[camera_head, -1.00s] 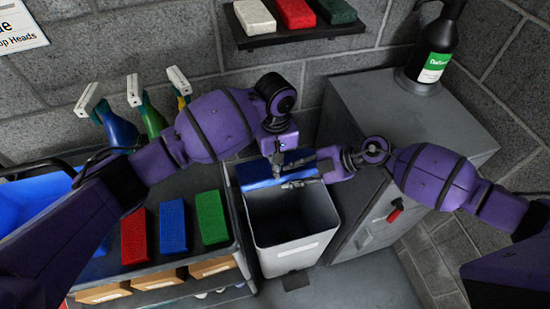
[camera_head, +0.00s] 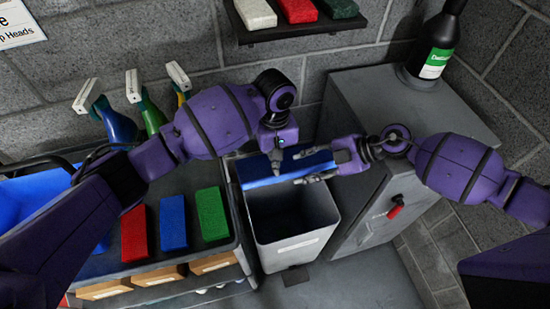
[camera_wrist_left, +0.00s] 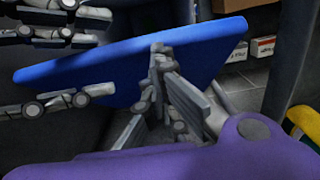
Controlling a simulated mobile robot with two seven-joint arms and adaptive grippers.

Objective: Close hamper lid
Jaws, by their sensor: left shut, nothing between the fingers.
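The hamper is a grey bin (camera_head: 295,237) with a blue lid (camera_head: 258,171) at its back edge. The lid stands open and tilted, and the dark inside of the bin shows. My left gripper (camera_head: 276,171) points down at the lid's middle with its fingers shut and empty. In the left wrist view its fingertips (camera_wrist_left: 158,47) overlap the blue lid (camera_wrist_left: 100,72); whether they touch cannot be told. My right gripper (camera_head: 306,167) comes in from the right with fingers spread at the lid's right part. Its parted fingers also show at the left of the wrist view.
A grey cabinet (camera_head: 400,110) with a black bottle (camera_head: 437,45) stands right of the hamper. A cart (camera_head: 150,255) with red, blue and green pads and spray bottles stands to the left. A wall shelf (camera_head: 300,32) hangs above.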

